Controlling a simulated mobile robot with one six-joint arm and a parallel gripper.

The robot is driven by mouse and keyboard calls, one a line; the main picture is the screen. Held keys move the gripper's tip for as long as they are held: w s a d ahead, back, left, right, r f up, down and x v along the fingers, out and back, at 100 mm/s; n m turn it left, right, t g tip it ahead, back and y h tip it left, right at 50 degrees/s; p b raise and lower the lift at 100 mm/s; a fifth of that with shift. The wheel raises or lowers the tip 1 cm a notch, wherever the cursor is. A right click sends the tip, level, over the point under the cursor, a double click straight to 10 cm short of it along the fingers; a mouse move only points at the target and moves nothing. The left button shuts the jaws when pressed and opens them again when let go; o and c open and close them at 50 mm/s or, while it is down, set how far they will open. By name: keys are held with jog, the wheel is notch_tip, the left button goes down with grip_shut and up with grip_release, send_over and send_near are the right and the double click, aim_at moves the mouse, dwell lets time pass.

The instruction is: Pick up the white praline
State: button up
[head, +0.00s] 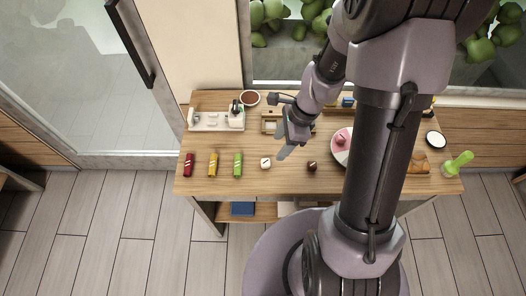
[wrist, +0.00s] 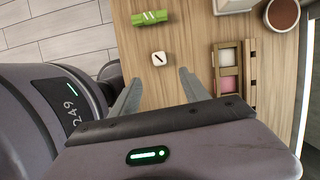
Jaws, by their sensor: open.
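The white praline (head: 265,162) is a small white cube-like piece with a dark mark on top. It sits on the wooden table (head: 335,183) near the front edge, between the green packet and a dark brown praline (head: 312,166). In the wrist view the white praline (wrist: 158,58) lies beyond the fingertips, towards the upper left of the gap. My gripper (head: 285,150) is above the table, to the right of and behind the white praline in the head view. Its two fingers also show in the wrist view (wrist: 160,82), spread apart with nothing between them.
A wooden box (wrist: 228,70) with white and pink pieces, a brown bowl (head: 250,98) and a pale tray (head: 206,120) are behind. A pink plate (head: 339,153) is right.

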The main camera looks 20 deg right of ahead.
aim_at(266, 162)
jog(key=b+x, duration=0.1)
jog(key=x, duration=0.3)
jog(key=shift+a+f+b, duration=0.1)
jog(key=shift+f+b, duration=0.2)
jog(key=shift+f, duration=0.1)
jog(key=b+x, duration=0.1)
jog(key=x, duration=0.2)
jog(key=a+b+x, duration=0.1)
jog(key=b+x, duration=0.1)
jog(key=x, duration=0.1)
jog(key=shift+w+d+r, duration=0.1)
jog(key=shift+w+r, duration=0.05)
jog(key=shift+r, duration=0.15)
jog(key=c, duration=1)
